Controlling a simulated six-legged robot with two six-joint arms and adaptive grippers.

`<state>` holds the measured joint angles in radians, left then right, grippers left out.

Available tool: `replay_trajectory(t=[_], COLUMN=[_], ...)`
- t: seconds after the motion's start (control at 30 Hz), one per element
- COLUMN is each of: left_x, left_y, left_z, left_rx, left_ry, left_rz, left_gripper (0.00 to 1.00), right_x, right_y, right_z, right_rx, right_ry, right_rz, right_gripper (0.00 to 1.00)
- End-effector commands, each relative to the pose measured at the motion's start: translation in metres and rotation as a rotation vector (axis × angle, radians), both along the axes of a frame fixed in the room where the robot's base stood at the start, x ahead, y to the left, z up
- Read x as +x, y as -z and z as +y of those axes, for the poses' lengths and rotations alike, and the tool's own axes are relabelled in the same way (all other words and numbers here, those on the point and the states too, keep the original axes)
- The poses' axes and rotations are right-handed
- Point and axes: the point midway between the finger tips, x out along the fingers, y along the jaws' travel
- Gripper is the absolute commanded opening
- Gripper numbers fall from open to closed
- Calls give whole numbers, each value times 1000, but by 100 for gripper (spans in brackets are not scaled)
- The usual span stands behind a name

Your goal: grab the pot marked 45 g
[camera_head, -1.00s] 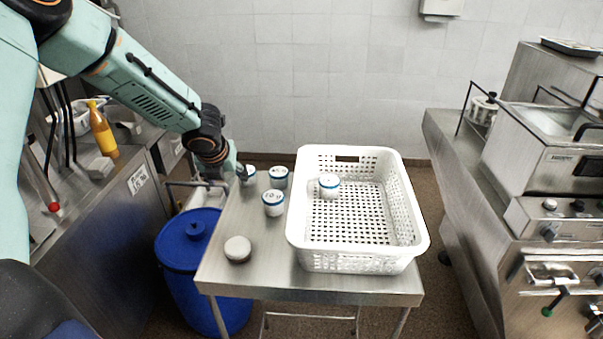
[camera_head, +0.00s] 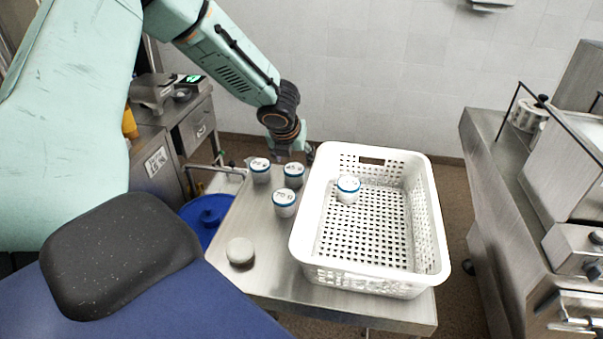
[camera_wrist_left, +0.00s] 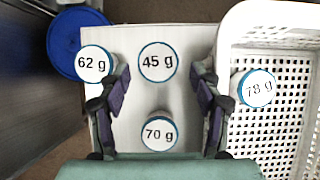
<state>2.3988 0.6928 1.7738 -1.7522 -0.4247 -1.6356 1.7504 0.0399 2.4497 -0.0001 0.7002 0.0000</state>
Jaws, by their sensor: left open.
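The pot marked 45 g (camera_head: 294,176) is white with a blue band and stands upright on the steel table, back right in its group. In the left wrist view its lid (camera_wrist_left: 157,62) shows between my fingertips. My left gripper (camera_head: 292,150) is open and empty, just behind and above this pot in the head view; it also shows in the wrist view (camera_wrist_left: 159,76). The 62 g pot (camera_wrist_left: 95,63) is left of it, beyond my left finger. The 70 g pot (camera_wrist_left: 158,133) is lower in that view. My right gripper is not in view.
A white perforated basket (camera_head: 300,225) stands close to the right, with the 78 g pot (camera_wrist_left: 258,88) inside. A blue barrel (camera_head: 208,212) is left of the table.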

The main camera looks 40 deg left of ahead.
Motion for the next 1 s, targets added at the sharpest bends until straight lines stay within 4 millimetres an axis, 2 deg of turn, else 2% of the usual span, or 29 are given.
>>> replay_trajectory(t=[0.33,0.5,0.7,0.97,1.0], left_x=[9,14,24,27,26], left_y=[32,59,70,71,71], left_z=[6,11,13,14,14], left_rx=[1,3,1,1,1], left_ry=[1,2,3,3,3], left_rz=[3,5,2,0,0], left_gripper=[64,64,64,64,62], right_x=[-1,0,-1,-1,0], right_y=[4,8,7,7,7], right_z=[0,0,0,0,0], right_rx=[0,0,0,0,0], right_ry=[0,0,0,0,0], right_rz=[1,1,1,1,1], right_gripper=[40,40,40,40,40])
